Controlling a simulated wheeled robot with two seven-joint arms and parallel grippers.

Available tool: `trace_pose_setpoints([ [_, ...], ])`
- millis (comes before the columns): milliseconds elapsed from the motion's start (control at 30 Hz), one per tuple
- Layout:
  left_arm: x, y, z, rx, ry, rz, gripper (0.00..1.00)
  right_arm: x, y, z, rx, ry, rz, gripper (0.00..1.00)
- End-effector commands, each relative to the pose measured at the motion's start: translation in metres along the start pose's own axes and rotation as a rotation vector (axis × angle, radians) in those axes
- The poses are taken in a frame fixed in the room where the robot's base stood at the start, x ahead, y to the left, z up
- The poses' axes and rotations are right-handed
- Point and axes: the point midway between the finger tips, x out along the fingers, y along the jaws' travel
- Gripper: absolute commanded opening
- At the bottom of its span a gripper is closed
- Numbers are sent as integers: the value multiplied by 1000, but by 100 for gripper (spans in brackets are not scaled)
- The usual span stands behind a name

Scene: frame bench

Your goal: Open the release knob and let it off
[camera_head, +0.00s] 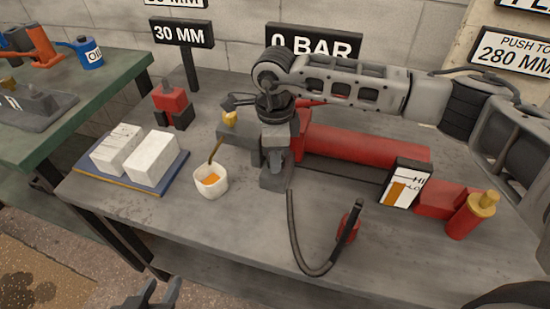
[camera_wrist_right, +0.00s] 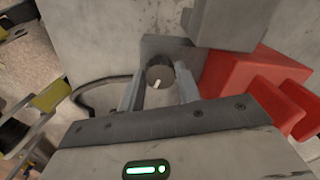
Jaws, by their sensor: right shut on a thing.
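The release knob (camera_wrist_right: 160,72) is a dark round knob with a white mark, seen end-on in the right wrist view. My right gripper (camera_wrist_right: 160,84) is shut on it, one finger on each side. In the head view my right gripper (camera_head: 275,118) reaches down over the grey valve block (camera_head: 240,132) at the left end of the red cylinder (camera_head: 365,147); the knob is hard to make out there. A brown spout or stream runs from the block into a white cup (camera_head: 210,184) holding orange liquid. My left gripper (camera_head: 160,292) is open and empty at the bottom edge.
A sign (camera_head: 314,44) behind reads "0 BAR". A level gauge (camera_head: 405,184) and red bottle (camera_head: 472,215) stand right. White blocks (camera_head: 150,157) sit on a blue tray (camera_head: 170,183).

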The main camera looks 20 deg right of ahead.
Motion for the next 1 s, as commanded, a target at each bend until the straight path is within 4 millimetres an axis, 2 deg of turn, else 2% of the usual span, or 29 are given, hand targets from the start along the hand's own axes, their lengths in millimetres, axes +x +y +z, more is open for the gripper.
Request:
trace_pose_setpoints([
  [333, 2, -1, 4, 0, 12, 0, 36, -1, -1, 0, -117, -3, -4, 11],
  [833, 2, -1, 2, 3, 18, 0, 36, -2, -1, 1, -130, -4, -3, 11],
  [867, 2, -1, 2, 3, 18, 0, 36, -2, -1, 1, -130, -4, -3, 42],
  [900, 2, -1, 2, 3, 18, 1, 36, -2, -1, 1, -130, -4, -3, 53],
  [1000, 2, -1, 2, 4, 18, 1, 36, -2, 0, 0, -130, -3, -2, 55],
])
